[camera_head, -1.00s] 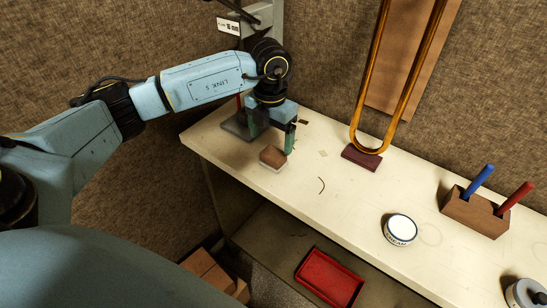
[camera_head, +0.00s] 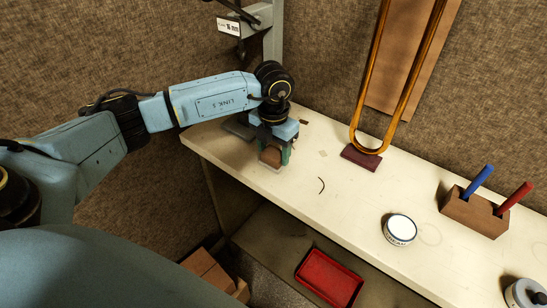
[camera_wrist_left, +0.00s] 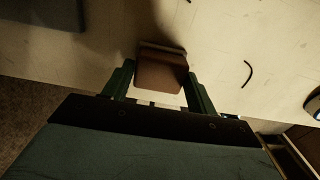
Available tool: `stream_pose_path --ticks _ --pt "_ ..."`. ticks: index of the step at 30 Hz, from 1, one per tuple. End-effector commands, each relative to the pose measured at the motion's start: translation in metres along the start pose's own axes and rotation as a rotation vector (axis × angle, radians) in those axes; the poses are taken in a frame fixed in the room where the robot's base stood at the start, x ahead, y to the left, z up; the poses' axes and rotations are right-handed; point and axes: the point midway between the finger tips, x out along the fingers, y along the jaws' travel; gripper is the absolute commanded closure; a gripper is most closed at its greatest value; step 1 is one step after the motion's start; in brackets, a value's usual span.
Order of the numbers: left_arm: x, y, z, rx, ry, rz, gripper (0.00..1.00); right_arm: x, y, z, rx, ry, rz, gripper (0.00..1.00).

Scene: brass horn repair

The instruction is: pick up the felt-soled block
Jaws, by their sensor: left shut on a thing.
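The felt-soled block (camera_head: 270,156) is a small brown block with a pale layer along its base, near the left end of the cream bench top. My left gripper (camera_head: 274,152) is shut on it, with a green finger on either side. In the left wrist view the block (camera_wrist_left: 161,72) sits between the two green fingers of the left gripper (camera_wrist_left: 160,88). I cannot tell whether the block touches the bench or is slightly above it. My right gripper is not in view.
A dark stand base (camera_head: 238,126) is behind the gripper. A brass slide (camera_head: 369,149) stands on a dark red block (camera_head: 361,158). A round white tin (camera_head: 400,230) and a wooden holder (camera_head: 473,212) with blue and red handles are to the right. Bare bench lies between.

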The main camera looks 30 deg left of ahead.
Motion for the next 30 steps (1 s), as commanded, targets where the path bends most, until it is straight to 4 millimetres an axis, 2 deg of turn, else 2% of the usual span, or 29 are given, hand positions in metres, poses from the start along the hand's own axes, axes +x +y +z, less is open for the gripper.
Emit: stream_pose_path --ticks 8,21,25,30 --pt "-0.007 0.000 0.001 0.000 -0.004 0.000 0.66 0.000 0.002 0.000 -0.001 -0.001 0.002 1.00" --pt "-0.086 0.000 0.001 0.000 -0.004 0.000 0.66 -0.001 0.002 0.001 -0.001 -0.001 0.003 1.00" --pt "-0.098 0.000 0.000 0.000 -0.001 0.000 0.66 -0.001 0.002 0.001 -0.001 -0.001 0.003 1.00" --pt "-0.101 0.000 0.000 0.000 0.000 0.000 0.66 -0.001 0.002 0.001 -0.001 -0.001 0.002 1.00"
